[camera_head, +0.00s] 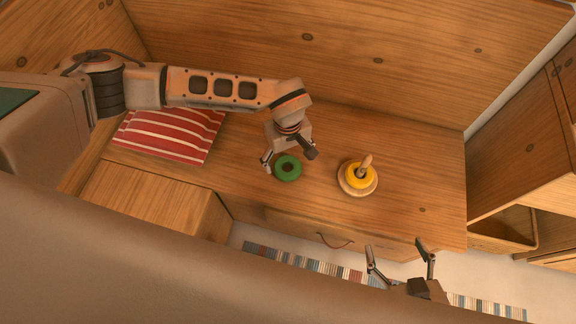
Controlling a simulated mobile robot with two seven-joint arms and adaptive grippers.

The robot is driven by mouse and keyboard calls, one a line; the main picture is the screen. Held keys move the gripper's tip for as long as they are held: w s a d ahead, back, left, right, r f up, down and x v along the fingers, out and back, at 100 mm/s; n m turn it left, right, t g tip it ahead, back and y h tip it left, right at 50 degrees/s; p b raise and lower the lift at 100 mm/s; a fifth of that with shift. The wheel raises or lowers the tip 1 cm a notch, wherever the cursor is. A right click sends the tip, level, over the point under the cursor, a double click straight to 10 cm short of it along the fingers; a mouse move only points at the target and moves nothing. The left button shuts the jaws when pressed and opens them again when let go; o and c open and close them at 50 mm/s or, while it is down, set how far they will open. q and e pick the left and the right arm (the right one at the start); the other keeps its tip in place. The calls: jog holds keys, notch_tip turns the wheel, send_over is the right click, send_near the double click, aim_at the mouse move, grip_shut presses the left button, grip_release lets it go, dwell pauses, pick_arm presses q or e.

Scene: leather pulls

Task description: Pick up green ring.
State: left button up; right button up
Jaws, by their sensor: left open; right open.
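The green ring (289,168) lies flat on the wooden bench top, left of a wooden peg stand (364,160) that holds a yellow ring (361,175). My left gripper (288,162) is open over the green ring, with one finger at the ring's left side and the other above its right side. I cannot tell whether the fingers touch it. My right gripper (400,248) is open and empty in front of the bench, low in the view and apart from both rings.
A red striped cushion (170,133) lies on the bench at the left. A drawer with a leather pull (335,243) is in the bench front. An open compartment (505,228) is at the right. The bench right of the stand is clear.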

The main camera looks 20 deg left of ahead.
aim_at(287, 170)
pick_arm(q)
notch_tip(287, 170, down, 4)
jog(key=shift+s+a+f+b, duration=0.1)
jog(key=shift+f+b, duration=0.1)
jog(key=shift+b, duration=0.45)
jog(key=shift+r, duration=0.15)
jog(key=c, duration=1.2)
pick_arm(e)
jog(key=shift+a+f, duration=0.1)
jog(key=shift+a, duration=0.15)
pick_arm(q)
jog(key=shift+r, duration=0.1)
